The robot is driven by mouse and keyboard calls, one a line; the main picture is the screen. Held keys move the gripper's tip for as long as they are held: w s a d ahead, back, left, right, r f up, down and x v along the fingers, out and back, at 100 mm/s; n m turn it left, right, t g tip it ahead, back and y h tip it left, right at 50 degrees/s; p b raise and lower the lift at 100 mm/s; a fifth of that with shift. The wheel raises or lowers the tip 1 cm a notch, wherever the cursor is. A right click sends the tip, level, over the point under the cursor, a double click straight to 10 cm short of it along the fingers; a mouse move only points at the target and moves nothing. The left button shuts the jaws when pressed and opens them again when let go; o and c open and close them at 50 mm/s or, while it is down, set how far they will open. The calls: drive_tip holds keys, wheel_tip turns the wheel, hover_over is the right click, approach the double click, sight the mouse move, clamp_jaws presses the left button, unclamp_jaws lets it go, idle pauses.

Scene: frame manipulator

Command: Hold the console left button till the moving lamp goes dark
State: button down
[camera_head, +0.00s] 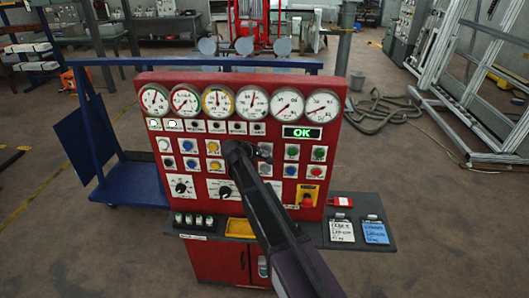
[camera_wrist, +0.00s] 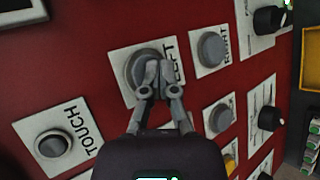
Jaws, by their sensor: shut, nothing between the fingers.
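The red console (camera_head: 340,100) stands in front of me, with rows of round buttons under gauges. In the wrist view, the grey button labelled LEFT (camera_wrist: 136,70) is behind my shut fingertips (camera_wrist: 157,75). The tips overlap its right side; whether they press it in, I cannot tell. In the head view, my gripper (camera_head: 264,150) is at the panel's middle and hides some buttons. In the lamp row below the gauges, the two leftmost lamps look lit, including the second lamp (camera_head: 174,125). Its lettering is too small to read surely.
The RIGHT button (camera_wrist: 211,46) is beside LEFT, and the TOUCH button (camera_wrist: 52,145) is at lower left. A green OK display (camera_head: 302,132) is lit. A shelf (camera_head: 385,245) with cards juts out below. A blue cart (camera_head: 135,180) stands left.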

drive_tip(key=shift+s, duration=0.8)
drive_tip(key=shift+s+a, duration=0.1)
drive_tip(key=shift+s, duration=2.45)
drive_tip(key=s+d+f+m+g+y+b, duration=0.1)
drive_tip(key=s+d+f+m+g+b, duration=0.15)
drive_tip(key=s+d+f, duration=0.35)
drive_tip(key=s+d+f+m+g+b, duration=0.2)
drive_tip(key=s+d+f+m+g, duration=0.15)
drive_tip(key=d, duration=0.45)
drive_tip(key=s+d+f+m+g+y+b, duration=0.1)
drive_tip(key=s+d+f+m+y+b, duration=0.2)
drive_tip(key=s, duration=0.4)
drive_tip(key=s+d+f+m+g+y+b, duration=0.2)
drive_tip(key=s+d+f+m+b, duration=0.1)
drive_tip(key=s+d+f, duration=0.3)
drive_tip(key=shift+s+d+f+y, duration=0.15)
drive_tip(key=shift+s+f+y, duration=0.3)
drive_tip(key=shift+s, duration=0.2)
